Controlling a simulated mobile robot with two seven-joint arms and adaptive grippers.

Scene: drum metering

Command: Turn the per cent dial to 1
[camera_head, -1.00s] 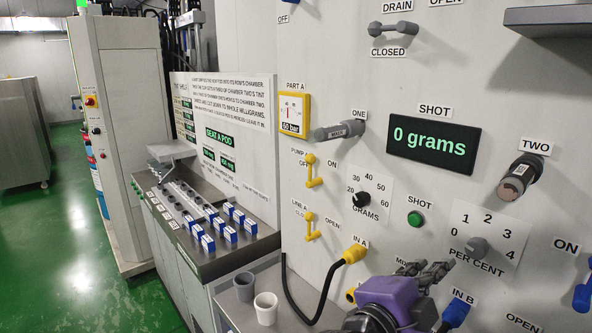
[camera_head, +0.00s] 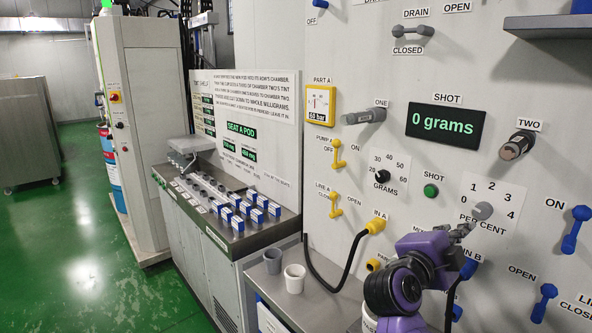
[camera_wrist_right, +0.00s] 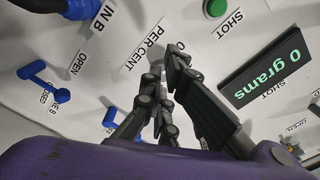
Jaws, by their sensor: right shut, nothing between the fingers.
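The per cent dial (camera_head: 483,211) is a grey round knob on the white wall panel, with a printed scale from 0 to 4 around it. Which number it points at is too small to tell. My right gripper (camera_head: 466,230), on its purple arm, is shut and empty just below and left of the dial, over the PER CENT label. Whether it touches the knob cannot be told. In the right wrist view the dark fingers (camera_wrist_right: 165,75) lie beside the PER CENT label and the 0, and the knob is not clearly visible. My left gripper is not in view.
The shot display (camera_head: 446,123) reads 0 grams. The grams dial (camera_head: 382,177) and green shot button (camera_head: 431,191) are left of the per cent dial. Blue valve handles (camera_head: 575,229) are at right. Two cups (camera_head: 294,279) stand on the lower bench. A shelf juts out at top right.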

